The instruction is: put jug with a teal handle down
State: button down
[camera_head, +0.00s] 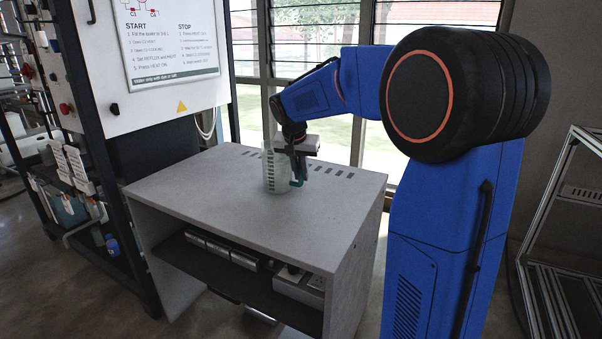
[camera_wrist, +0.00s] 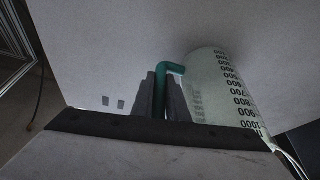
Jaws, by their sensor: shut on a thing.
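The jug with a teal handle (camera_head: 275,172) is a pale, translucent measuring jug with printed graduations. In the head view it is upright at the back middle of the grey table; its base looks at or very near the tabletop, but I cannot tell if it touches. In the wrist view the jug (camera_wrist: 222,85) is right of my gripper. My gripper (camera_head: 298,168) is at the jug's right side. In the wrist view my gripper (camera_wrist: 161,95) is shut on the teal handle (camera_wrist: 172,68), with one finger on each side of it.
The grey table (camera_head: 210,190) has a clear top around the jug, with slots along its back edge and a shelf of equipment below. A panel with an instruction sign (camera_head: 172,40) stands at left. A metal frame rack (camera_head: 560,220) is at right, and louvred windows are behind.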

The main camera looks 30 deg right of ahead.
jog(key=shift+f, duration=0.1)
jog(key=c, duration=1.7)
grip_release()
jog(key=shift+c, duration=0.2)
jog(key=v, duration=1.1)
jog(key=shift+r, duration=0.25)
jog(key=shift+s+a+r, duration=0.15)
jog(key=shift+r, duration=0.1)
jog(key=shift+c, duration=1.2)
jog(key=v, duration=0.5)
jog(key=x, duration=1.7)
jog(key=shift+f, duration=0.1)
